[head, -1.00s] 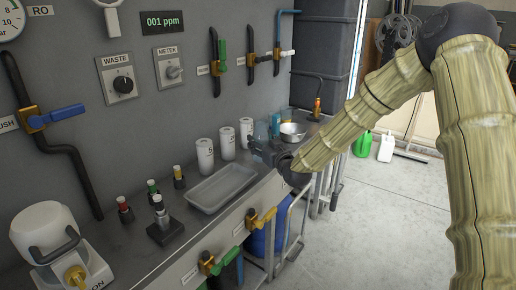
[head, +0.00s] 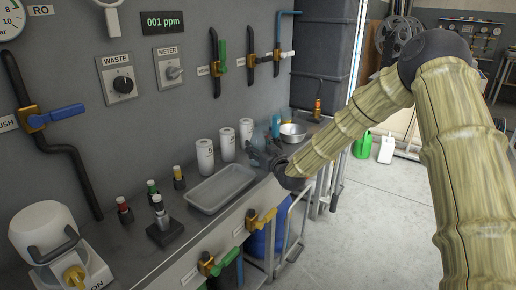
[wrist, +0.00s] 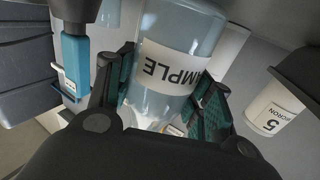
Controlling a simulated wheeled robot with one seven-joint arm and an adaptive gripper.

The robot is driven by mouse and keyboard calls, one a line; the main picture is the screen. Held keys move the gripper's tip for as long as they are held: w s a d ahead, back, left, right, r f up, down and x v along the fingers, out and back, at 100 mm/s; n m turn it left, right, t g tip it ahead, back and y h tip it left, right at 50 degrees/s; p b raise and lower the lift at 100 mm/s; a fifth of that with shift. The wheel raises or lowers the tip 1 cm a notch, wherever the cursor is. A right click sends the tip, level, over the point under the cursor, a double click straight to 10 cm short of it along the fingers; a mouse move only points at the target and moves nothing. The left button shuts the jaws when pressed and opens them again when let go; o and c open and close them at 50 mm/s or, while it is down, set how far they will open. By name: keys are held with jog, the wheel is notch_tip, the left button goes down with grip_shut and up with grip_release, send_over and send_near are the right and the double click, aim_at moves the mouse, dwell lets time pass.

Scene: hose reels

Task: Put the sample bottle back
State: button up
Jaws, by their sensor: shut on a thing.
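The sample bottle (wrist: 176,65) is clear and pale blue, with a white label reading SAMPLE. It appears upside down in the wrist view. My gripper (wrist: 160,95) is shut on it, with a teal-padded finger on either side.
White canisters (head: 227,143) stand along the wall; one (wrist: 268,110) is close in the wrist view. A blue container (wrist: 76,62) stands on the bottle's other side. An empty tray (head: 222,187) and small capped bottles (head: 124,210) are nearer.

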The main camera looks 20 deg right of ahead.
jog(key=shift+f, duration=0.1)
jog(key=o, duration=1.1)
jog(key=shift+o, duration=0.2)
jog(key=s+d, duration=0.2)
jog(key=s, duration=0.9)
jog(key=shift+s+d, duration=0.2)
jog(key=shift+s, duration=0.2)
